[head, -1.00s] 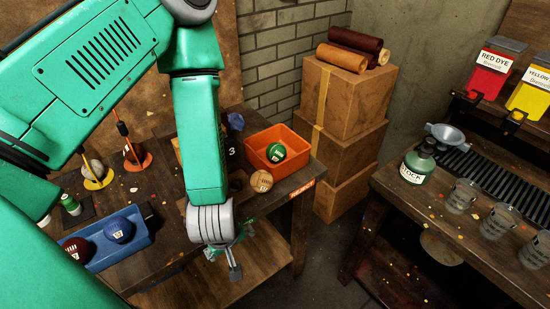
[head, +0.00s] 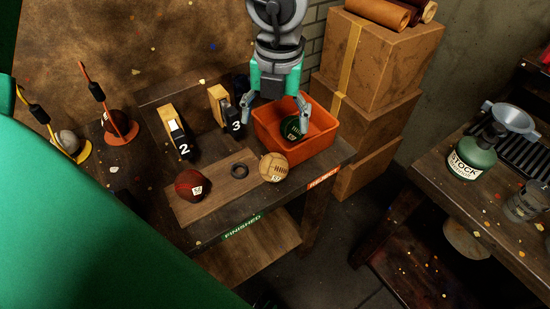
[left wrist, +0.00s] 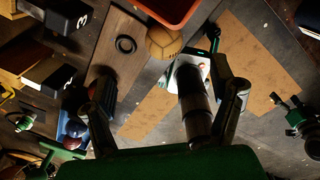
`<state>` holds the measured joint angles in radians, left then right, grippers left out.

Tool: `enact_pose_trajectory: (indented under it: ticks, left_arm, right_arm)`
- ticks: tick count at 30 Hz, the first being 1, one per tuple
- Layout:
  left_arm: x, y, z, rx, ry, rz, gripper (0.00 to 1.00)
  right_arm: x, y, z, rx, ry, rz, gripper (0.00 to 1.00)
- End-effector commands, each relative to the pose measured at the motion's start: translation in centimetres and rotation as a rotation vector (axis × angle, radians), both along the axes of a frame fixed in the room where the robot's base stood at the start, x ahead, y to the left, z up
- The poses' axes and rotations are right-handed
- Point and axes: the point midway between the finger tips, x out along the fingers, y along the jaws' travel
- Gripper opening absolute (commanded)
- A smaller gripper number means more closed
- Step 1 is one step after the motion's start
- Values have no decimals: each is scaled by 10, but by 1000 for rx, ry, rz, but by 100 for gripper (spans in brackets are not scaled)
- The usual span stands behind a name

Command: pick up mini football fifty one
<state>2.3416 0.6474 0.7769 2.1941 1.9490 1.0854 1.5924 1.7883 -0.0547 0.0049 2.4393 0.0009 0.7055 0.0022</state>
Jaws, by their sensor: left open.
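A tan leather ball (head: 273,167) with a small number label, too small to read surely, rests on the wooden board by the orange crate's near corner. A dark red ball (head: 191,184) with a label sits to its left on the board. A dark green ball (head: 291,128) lies in the orange crate. In the left wrist view the tan ball (left wrist: 164,42) shows at the top, between the spread fingers.
The orange crate (head: 322,138) stands close to my left gripper. Number stands 2 (head: 175,134) and 3 (head: 222,108) are on its left. A dark ring (head: 239,170) lies between the red and tan balls. Stacked cartons (head: 375,120) stand behind at right.

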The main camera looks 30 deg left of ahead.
Motion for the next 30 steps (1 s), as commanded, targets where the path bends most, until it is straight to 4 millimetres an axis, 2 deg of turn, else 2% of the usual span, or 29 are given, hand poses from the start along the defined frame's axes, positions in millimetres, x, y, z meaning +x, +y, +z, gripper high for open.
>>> enact_pose_trajectory:
  ticks: [5,13,22,30]
  left_arm:
    - [-2,-5,-18,1,5,5,78]
    - [0,-1,-72,0,7,4,78]
    - [-2,5,-97,-6,5,4,78]
    - [-3,1,-135,-1,5,3,78]
  right_arm:
    - [-1,0,-5,0,1,0,74]
    - [-1,0,-14,-1,1,-1,74]
    - [-1,0,-17,0,1,0,74]
    - [-1,0,-23,0,1,0,74]
